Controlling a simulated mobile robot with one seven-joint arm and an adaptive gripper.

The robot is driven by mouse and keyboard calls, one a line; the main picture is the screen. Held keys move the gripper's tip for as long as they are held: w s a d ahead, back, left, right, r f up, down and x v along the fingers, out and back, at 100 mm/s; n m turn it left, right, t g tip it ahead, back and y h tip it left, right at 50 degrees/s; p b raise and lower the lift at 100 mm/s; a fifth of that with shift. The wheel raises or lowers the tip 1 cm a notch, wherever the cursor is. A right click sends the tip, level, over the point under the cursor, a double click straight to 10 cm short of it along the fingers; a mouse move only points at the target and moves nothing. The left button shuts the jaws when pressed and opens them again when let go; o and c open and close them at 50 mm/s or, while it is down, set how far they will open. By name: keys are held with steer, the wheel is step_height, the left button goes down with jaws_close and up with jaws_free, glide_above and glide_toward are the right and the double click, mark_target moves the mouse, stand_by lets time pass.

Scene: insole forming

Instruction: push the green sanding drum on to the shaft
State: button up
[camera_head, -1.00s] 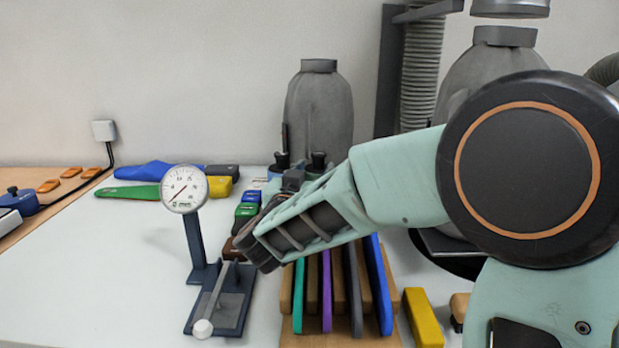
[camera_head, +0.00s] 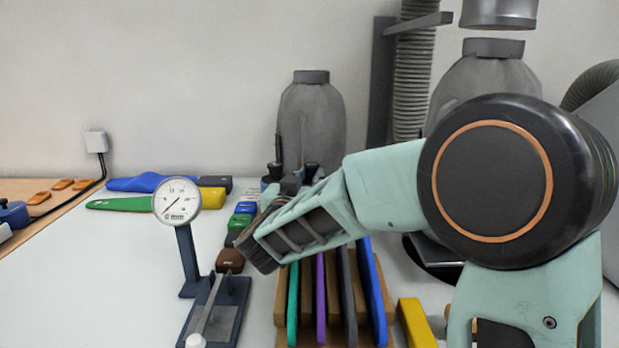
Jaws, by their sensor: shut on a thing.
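I cannot pick out the green sanding drum or the shaft. A small green block (camera_head: 240,222) stands in a row of coloured blocks just left of my gripper.
A dial gauge (camera_head: 177,200) on a dark stand is left of my gripper. The rack of sheets (camera_head: 293,300) is below it, with a yellow block (camera_head: 415,322) to the right. A grey bag (camera_head: 311,120) stands behind.

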steer(key=shift+r, duration=0.1)
jaws_close()
steer(key=shift+r+p, duration=1.85)
steer(key=shift+r, duration=0.4)
